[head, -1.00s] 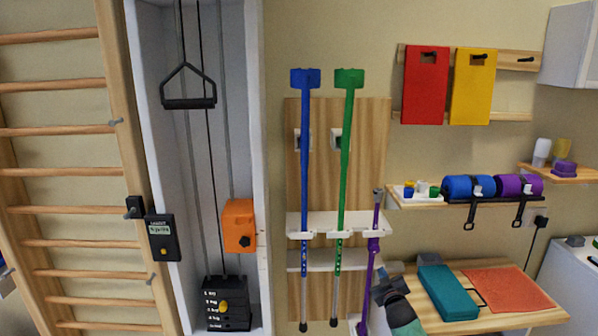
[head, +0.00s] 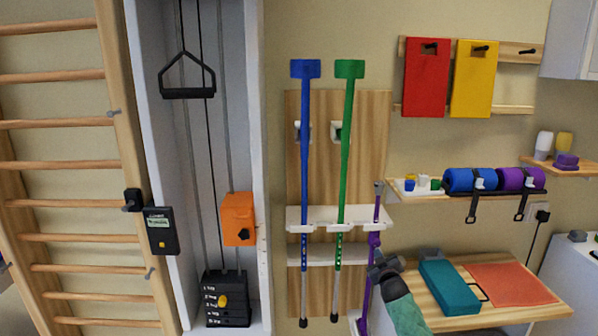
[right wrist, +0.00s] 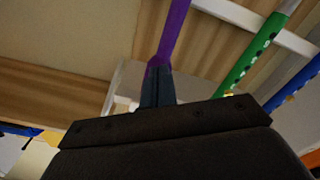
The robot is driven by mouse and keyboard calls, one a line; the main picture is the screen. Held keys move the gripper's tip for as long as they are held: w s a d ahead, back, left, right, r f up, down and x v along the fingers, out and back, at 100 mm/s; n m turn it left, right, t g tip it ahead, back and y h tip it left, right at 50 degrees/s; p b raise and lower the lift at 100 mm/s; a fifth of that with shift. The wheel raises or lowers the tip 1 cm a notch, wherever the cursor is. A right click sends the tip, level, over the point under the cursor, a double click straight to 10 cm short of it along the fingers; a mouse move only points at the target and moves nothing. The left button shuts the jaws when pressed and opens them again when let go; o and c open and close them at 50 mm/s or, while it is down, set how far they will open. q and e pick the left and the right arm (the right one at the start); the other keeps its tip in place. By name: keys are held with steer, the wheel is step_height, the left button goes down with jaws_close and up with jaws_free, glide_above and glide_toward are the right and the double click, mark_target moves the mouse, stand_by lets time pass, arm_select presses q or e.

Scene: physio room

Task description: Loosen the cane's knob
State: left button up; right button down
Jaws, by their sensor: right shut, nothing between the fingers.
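The purple cane (head: 366,290) stands upright, slightly tilted, at the right end of the wall rack. A thicker purple part, which looks like its knob (head: 374,239), sits on the shaft just below the upper shelf. My right gripper (head: 376,258) is just below and to the right of this part, its dark fingers in front of the shaft. In the right wrist view the fingers (right wrist: 157,72) are shut and empty, with the purple shaft (right wrist: 174,32) rising beyond their tips. I cannot tell whether they touch it. My left gripper is out of view.
A green crutch (head: 345,150) and a blue crutch (head: 305,150) hang left of the cane on the white rack shelf (head: 325,214). A wooden table (head: 510,312) with a teal box (head: 449,287) is at the right. A wall shelf (head: 412,200) is above it.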

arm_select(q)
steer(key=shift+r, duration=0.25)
arm_select(e)
steer(key=shift+r, duration=0.4)
stand_by(0.3)
arm_select(q)
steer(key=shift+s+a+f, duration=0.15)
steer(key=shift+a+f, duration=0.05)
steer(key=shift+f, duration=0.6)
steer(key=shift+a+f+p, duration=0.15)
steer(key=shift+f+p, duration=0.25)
steer(key=shift+p, duration=0.15)
arm_select(e)
steer(key=shift+d+r, duration=0.15)
steer(key=shift+d, duration=0.3)
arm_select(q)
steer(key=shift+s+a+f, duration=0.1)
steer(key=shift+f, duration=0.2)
arm_select(e)
steer(key=shift+d+r, duration=0.1)
steer(key=shift+d, duration=0.05)
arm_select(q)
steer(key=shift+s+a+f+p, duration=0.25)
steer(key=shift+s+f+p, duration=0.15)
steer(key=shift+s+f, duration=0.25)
arm_select(e)
steer(key=shift+d+r, duration=0.25)
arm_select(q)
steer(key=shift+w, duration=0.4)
